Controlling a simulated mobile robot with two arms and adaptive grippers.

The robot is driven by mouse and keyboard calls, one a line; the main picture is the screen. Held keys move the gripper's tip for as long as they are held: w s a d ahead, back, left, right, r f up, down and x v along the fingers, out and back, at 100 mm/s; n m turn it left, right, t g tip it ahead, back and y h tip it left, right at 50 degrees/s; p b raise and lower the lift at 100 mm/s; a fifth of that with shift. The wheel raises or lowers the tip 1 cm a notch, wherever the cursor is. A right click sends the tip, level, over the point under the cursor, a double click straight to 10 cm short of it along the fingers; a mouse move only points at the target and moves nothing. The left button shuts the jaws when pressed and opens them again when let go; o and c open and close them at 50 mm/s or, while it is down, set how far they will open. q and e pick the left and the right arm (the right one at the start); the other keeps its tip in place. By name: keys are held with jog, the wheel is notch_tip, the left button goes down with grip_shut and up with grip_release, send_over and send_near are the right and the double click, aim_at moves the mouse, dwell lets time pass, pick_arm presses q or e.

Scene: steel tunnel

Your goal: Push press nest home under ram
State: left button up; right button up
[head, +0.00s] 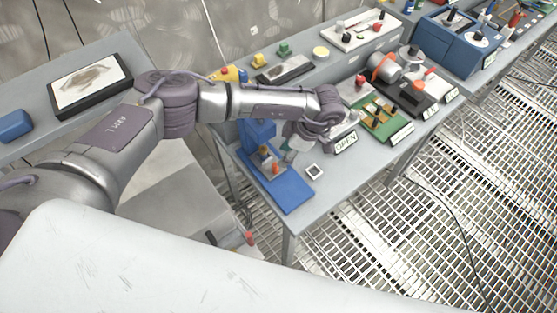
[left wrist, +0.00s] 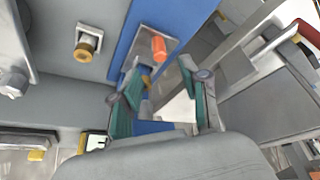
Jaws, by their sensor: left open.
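A blue press (head: 258,133) stands on a long blue base (head: 288,197) at the near left end of the grey bench. A small grey nest with an upright orange piece (head: 275,168) sits on the base in front of the press body. In the left wrist view the orange piece (left wrist: 159,48) lies beyond the fingertips, on a grey plate over the blue base (left wrist: 205,17). My left gripper (left wrist: 160,68) is open, with teal finger pads apart. In the head view the gripper (head: 290,153) is beside the nest, partly hidden by my arm. The ram is not clearly visible.
A black-framed white square (head: 314,171) lies right of the base. An OPEN sign (head: 345,142) and a green board (head: 382,119) stand farther right. A framed dark picture plate (head: 90,84) lies on the left bench. The grated floor at right is mostly clear.

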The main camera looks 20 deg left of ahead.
pick_arm(q)
jog(key=shift+v, duration=2.15)
